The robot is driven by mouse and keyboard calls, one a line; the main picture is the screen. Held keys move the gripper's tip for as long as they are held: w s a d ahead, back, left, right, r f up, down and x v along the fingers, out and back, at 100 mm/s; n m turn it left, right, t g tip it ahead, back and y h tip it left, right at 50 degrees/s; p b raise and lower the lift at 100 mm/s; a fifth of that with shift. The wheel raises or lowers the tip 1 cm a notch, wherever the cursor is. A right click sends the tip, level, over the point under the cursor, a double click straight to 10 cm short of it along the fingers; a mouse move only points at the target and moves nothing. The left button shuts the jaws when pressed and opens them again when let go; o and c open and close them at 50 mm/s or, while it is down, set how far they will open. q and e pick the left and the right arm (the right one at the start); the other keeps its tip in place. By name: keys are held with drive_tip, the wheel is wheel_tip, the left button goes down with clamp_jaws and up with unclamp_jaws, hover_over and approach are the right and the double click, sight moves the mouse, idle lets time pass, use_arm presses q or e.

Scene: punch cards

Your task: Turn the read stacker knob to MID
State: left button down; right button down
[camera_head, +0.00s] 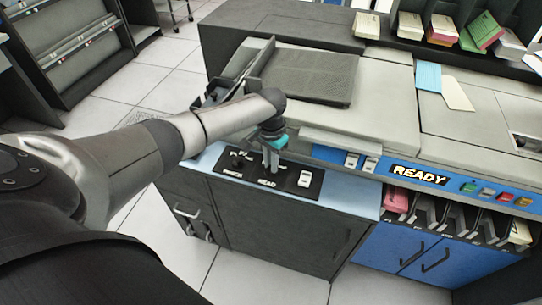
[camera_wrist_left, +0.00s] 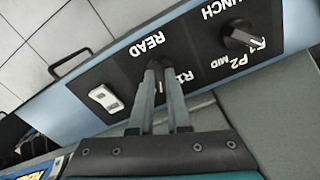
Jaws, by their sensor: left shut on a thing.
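The black control panel (camera_head: 297,190) is set in the light-blue top of the dark cabinet. It carries the word READ and a second knob, the punch knob (camera_wrist_left: 238,38), with labels P2 and MID beside it. My left gripper (camera_head: 270,165) points down at the panel. In the left wrist view its fingers (camera_wrist_left: 155,70) close together beside READ, at the read stacker knob's place. They are shut on the knob, which they almost wholly hide. Its pointer direction cannot be told, and its label beside the fingers is partly covered. My right gripper is not in view.
A white rocker switch (camera_head: 304,179) sits right of the READ knob, and also shows in the left wrist view (camera_wrist_left: 105,98). The grey machine body (camera_head: 380,110) rises behind the panel. A blue strip with a READY sign (camera_head: 419,175) and coloured buttons lies to the right.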

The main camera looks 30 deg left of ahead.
use_arm(q)
drive_tip(key=shift+m+p, duration=0.45)
drive_tip(key=shift+m, duration=1.75)
drive_tip(key=c, duration=0.9)
unclamp_jaws()
wheel_tip(320, 180, up, 15)
drive_tip(key=p, duration=0.4)
drive_tip(key=shift+r+p, duration=0.15)
drive_tip(key=shift+p, duration=0.2)
